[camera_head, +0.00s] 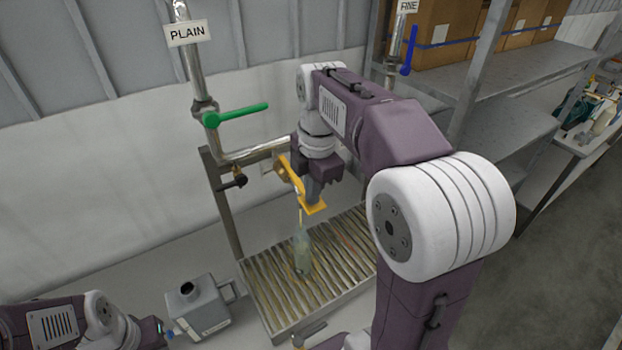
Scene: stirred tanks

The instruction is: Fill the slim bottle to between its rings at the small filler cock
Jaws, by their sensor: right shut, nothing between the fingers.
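The slim bottle (302,252), pale greenish and see-through, stands upright on the slatted drain grate below the small filler cock. The cock has a yellow-orange lever (289,172). A thin pale line, which looks like a stream or spout, runs from the cock down to the bottle's mouth. The bottle's rings and liquid level are too small to make out. My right gripper (314,190) points down, shut and empty, right beside the yellow lever; I cannot tell if it touches. My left gripper (160,330) is at the lower left, away from the bottle, its fingers barely visible.
The slatted grate (262,297) has free room around the bottle. A grey metal box (195,305) with a round opening stands left of it. A PLAIN pipe has a green lever (235,115); a FINE pipe has a blue lever (409,57). Metal shelves (510,85) with cardboard boxes stand right.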

